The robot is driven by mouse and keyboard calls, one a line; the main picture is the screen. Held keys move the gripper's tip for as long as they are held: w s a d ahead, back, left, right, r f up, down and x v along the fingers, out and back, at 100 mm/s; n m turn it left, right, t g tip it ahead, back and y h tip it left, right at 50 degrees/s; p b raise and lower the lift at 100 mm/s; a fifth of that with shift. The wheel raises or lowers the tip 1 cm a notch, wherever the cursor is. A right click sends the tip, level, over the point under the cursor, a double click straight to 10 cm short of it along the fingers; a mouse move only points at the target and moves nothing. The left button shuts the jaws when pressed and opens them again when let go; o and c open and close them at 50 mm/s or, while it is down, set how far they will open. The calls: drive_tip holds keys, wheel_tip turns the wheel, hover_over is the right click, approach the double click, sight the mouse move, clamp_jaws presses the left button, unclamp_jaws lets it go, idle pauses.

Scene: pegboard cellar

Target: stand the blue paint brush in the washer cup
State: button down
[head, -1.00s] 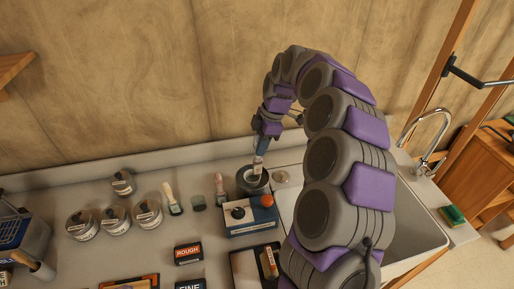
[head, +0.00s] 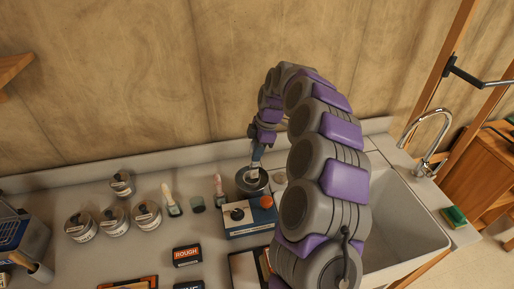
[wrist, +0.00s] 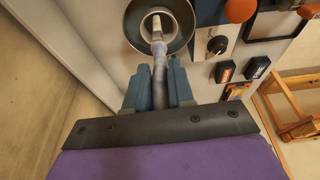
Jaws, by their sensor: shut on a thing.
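My gripper (head: 256,153) is shut on the blue paint brush (wrist: 159,62), just above the washer cup. In the wrist view the gripper's two blue fingers (wrist: 160,78) pinch the brush's blue-grey handle. The brush points pale end first into the mouth of the dark round washer cup (head: 242,189). The cup also shows in the wrist view (wrist: 133,20), where the pale end lies inside its rim outline. I cannot tell whether the brush touches the cup's floor. The cup stands at the back of a blue and white washer unit (head: 237,228) with a black knob and an orange part.
Several labelled tins (head: 115,221) are farther left. A sink (head: 415,225) with a tap (head: 437,128) lies right. The wall is close behind.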

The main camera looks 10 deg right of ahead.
sight(253, 165)
drive_tip(key=x, duration=0.4)
drive_tip(key=shift+w+a+b, duration=0.15)
drive_tip(key=shift+a+b, duration=0.25)
drive_tip(key=shift+s+d+f, duration=0.2)
drive_tip(key=shift+d+f, duration=0.2)
drive_tip(key=shift+d, duration=0.2)
drive_tip(key=shift+w+f, duration=0.1)
drive_tip(key=shift+f, duration=0.15)
drive_tip(key=shift+a, duration=0.15)
drive_tip(key=c, duration=0.9)
unclamp_jaws()
drive_tip(key=shift+r, duration=0.1)
